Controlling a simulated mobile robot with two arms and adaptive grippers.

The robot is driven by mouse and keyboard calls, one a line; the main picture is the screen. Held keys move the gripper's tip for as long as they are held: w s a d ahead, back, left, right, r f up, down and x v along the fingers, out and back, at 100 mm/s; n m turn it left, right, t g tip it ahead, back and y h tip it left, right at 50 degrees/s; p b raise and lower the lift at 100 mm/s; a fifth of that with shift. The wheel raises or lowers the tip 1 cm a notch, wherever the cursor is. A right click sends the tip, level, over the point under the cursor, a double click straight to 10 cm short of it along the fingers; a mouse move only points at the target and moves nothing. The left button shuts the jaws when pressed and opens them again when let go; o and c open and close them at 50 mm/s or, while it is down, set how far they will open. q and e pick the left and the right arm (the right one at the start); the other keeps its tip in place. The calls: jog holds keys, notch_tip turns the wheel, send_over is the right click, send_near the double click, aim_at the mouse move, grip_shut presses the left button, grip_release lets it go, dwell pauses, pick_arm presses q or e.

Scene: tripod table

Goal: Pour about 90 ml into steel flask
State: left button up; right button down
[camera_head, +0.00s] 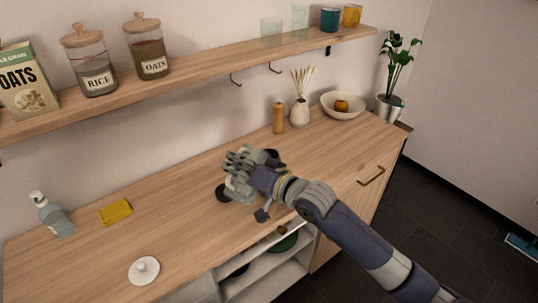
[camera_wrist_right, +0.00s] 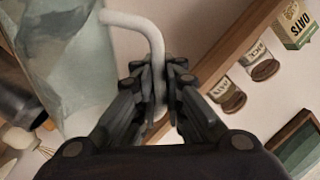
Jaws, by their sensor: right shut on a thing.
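My right gripper (camera_head: 243,162) is over the middle of the counter, and its arm hides part of what is below. In the right wrist view its fingers (camera_wrist_right: 158,88) are shut on the pale curved handle of a translucent greenish jug (camera_wrist_right: 65,60). The jug body (camera_head: 240,190) shows partly under the gripper in the head view. A dark grey metallic-looking thing (camera_wrist_right: 18,100) stands beside the jug in the wrist view; it may be the steel flask, but I cannot tell for sure. The liquid level cannot be made out. My left gripper is not in view.
Dark round pieces (camera_head: 222,193) lie by the gripper. A white knobbed lid (camera_head: 144,270), yellow cloth (camera_head: 115,211) and spray bottle (camera_head: 54,217) are on the left. A pepper mill (camera_head: 279,118), vase (camera_head: 300,112) and bowl (camera_head: 343,109) stand behind. A shelf (camera_head: 200,75) runs above.

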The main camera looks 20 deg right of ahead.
dwell(0.8)
jog(key=s+a+f+n+t+b, duration=0.1)
jog(key=s+a+f+n+b, duration=0.1)
jog(key=f+n+b, duration=0.1)
jog(key=s+a+f+n+t+b, duration=0.1)
jog(key=s+a+f+n+b, duration=0.1)
jog(key=f, duration=0.6)
jog(key=shift+s+a+f+n+b, duration=0.15)
jog(key=shift+a+n+b, duration=0.4)
jog(key=shift+n+b, duration=0.95)
dwell(0.5)
